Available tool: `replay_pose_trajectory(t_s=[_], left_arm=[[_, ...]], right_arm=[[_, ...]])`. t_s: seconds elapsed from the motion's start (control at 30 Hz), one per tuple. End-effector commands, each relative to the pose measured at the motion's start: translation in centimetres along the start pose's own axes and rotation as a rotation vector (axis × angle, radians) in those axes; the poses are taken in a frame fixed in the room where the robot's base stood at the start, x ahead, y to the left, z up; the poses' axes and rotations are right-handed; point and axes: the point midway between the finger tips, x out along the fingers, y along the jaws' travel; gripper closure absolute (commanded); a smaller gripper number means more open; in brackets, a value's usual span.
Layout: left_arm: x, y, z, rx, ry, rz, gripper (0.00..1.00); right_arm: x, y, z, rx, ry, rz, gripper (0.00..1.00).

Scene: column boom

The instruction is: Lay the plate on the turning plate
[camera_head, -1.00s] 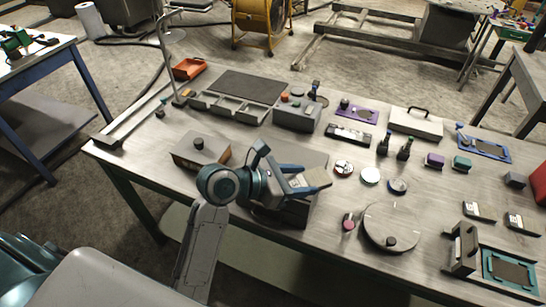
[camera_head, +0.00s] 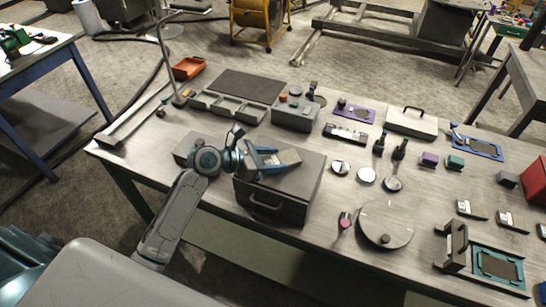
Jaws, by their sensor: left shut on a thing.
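My left gripper (camera_head: 264,157) is shut on a small flat, tan-grey plate (camera_head: 290,157), over the top of a dark box. Part of the plate is hidden by the jaw. The turning plate (camera_head: 378,216) is a pale grey round disc with a dark knob near its front edge. It lies on the table to the right of and nearer than the gripper, apart from it, and its top is otherwise bare. My right gripper is not in view.
The dark box (camera_head: 286,205) with a front handle stands under the gripper. A teal-framed fixture (camera_head: 497,267) stands at the right front.

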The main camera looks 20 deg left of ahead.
Motion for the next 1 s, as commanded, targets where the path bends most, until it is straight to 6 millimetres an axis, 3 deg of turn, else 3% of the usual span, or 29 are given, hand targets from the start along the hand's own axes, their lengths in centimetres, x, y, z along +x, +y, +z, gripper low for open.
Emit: replay_pose_trajectory(t_s=[0.4,0.43,0.53,0.87,1.0], left_arm=[[0.2,0.0,-0.4,0.002,-0.004,0.001,0.94],[0.3,0.0,-0.6,0.001,0.0,0.001,0.47],[0.3,0.0,-0.6,0.002,-0.001,0.001,0.28],[0.2,0.0,-0.5,0.003,-0.001,0.001,0.28],[-0.8,0.1,-0.7,0.004,0.002,0.003,0.28]], right_arm=[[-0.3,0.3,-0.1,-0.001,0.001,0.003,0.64],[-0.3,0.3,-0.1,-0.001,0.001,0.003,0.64],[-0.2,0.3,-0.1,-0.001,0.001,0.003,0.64],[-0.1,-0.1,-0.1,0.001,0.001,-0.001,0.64],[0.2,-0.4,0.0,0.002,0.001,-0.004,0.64]])
